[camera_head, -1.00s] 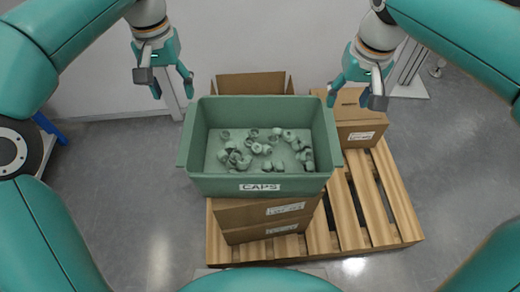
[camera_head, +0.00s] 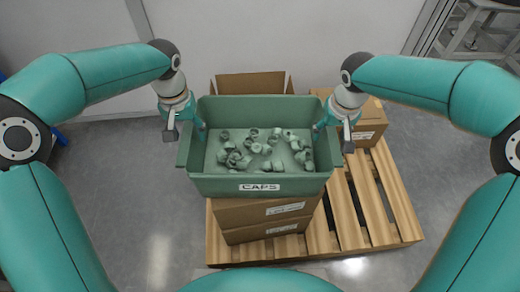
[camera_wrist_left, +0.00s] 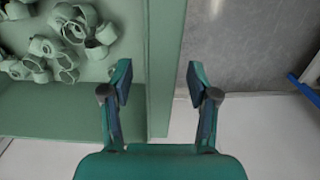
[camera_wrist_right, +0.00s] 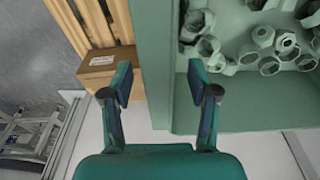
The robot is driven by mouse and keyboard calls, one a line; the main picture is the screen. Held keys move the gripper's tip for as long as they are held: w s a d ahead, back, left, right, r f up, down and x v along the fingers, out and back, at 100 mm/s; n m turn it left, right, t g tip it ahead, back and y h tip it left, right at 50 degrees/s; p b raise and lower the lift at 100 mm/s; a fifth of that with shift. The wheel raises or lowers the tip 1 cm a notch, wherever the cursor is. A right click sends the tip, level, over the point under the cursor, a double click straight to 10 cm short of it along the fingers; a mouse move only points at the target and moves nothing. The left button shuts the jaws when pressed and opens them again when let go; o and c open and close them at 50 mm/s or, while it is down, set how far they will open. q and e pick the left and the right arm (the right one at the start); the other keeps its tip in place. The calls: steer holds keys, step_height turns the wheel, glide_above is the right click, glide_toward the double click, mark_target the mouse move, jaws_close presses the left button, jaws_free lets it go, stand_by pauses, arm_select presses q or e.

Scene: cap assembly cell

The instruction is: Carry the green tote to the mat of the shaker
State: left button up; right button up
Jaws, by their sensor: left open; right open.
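The green tote (camera_head: 258,187) is an open bin labelled CAPS, with many green caps (camera_head: 262,147) loose on its floor. It stands on cardboard boxes. My left gripper (camera_head: 188,134) is open at the tote's left wall; in the left wrist view its fingers (camera_wrist_left: 158,85) are spread on either side of the tote's rim (camera_wrist_left: 160,60). My right gripper (camera_head: 333,134) is open at the right wall; in the right wrist view its fingers (camera_wrist_right: 160,85) lie on either side of the rim (camera_wrist_right: 153,60). Neither is closed on it. The shaker and its mat are not in view.
Cardboard boxes (camera_head: 265,212) lie under the tote on a wooden pallet (camera_head: 385,205). More boxes stand behind (camera_head: 252,83) and at the right (camera_head: 368,130). A metal frame (camera_head: 470,30) stands at the back right. The grey floor left of the pallet (camera_head: 120,210) is clear.

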arm_select(q)
jaws_close()
arm_select(e)
jaws_close()
